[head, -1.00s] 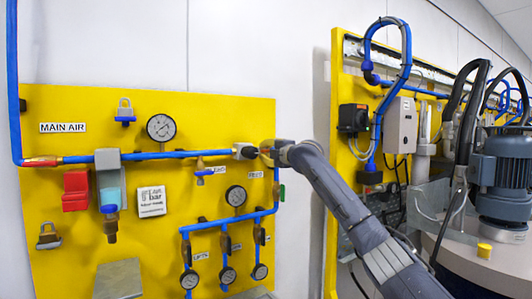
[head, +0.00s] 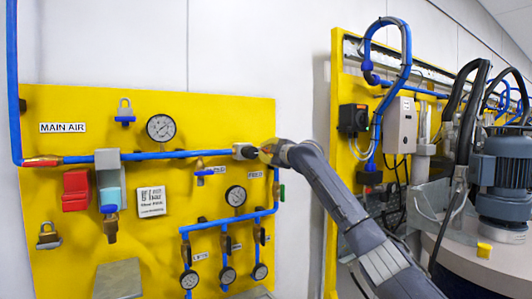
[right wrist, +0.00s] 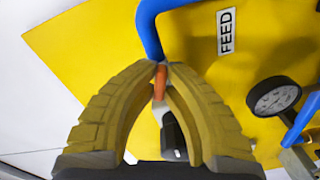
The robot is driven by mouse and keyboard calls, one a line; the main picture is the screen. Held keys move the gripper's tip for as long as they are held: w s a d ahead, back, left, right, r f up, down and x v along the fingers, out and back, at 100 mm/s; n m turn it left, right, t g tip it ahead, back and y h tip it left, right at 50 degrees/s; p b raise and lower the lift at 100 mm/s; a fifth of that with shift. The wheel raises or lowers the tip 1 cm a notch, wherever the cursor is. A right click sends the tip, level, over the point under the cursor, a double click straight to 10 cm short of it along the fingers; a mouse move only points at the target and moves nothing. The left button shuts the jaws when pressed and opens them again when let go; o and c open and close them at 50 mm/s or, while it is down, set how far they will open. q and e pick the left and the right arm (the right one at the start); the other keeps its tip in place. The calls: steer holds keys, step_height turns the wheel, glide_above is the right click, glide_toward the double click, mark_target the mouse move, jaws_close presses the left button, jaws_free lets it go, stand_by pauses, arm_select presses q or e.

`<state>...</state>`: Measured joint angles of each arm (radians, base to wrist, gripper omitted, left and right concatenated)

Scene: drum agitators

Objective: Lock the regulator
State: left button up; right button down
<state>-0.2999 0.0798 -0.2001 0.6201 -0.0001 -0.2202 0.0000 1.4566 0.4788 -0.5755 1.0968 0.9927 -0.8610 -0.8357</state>
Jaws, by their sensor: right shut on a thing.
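A small grey and black unit (head: 244,152), which may be the regulator, sits at the right end of the blue main pipe on the yellow panel. My right gripper (head: 262,152) is at its right side. In the right wrist view the yellow fingers (right wrist: 165,72) meet at their tips around an orange fitting (right wrist: 160,82) below a blue pipe bend. A dark and pale part (right wrist: 172,140) shows between the fingers, partly hidden. My left gripper is not in view.
The panel (head: 200,110) also carries a pressure gauge (head: 161,128), a filter with a blue bowl (head: 110,185), a red block (head: 76,190) and several gauges on blue branch pipes below. Another panel and a motor (head: 504,178) stand at the right. White wall lies between.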

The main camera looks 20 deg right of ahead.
steer(key=m, duration=1.3)
stand_by(0.5)
steer(key=c, duration=1.5)
jaws_free()
steer(key=shift+v, duration=6)
